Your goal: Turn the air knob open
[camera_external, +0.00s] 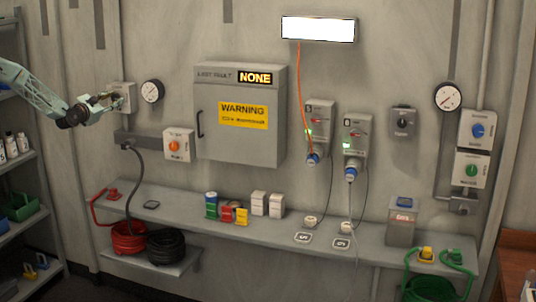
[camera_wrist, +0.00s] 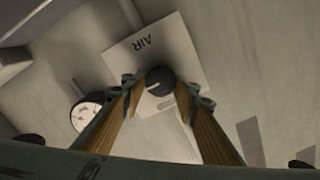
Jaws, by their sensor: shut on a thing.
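The air knob (camera_wrist: 160,82) is a dark round knob with a pale mark line, on a light plate (camera_wrist: 126,50) lettered AIR in the wrist view. My gripper (camera_wrist: 158,88) has its two fingers on either side of the knob and is shut on it. In the external view my gripper (camera_external: 112,103) reaches from the left to the plate (camera_external: 128,92) on the wall. The knob is hidden there behind the gripper.
A round gauge (camera_external: 152,91) is on the wall just right of the plate. An orange-knob box (camera_external: 178,145) and a grey cabinet (camera_external: 240,140) are further right. A shelf (camera_external: 175,198) with hoses runs below. The wall left of the plate is mostly bare.

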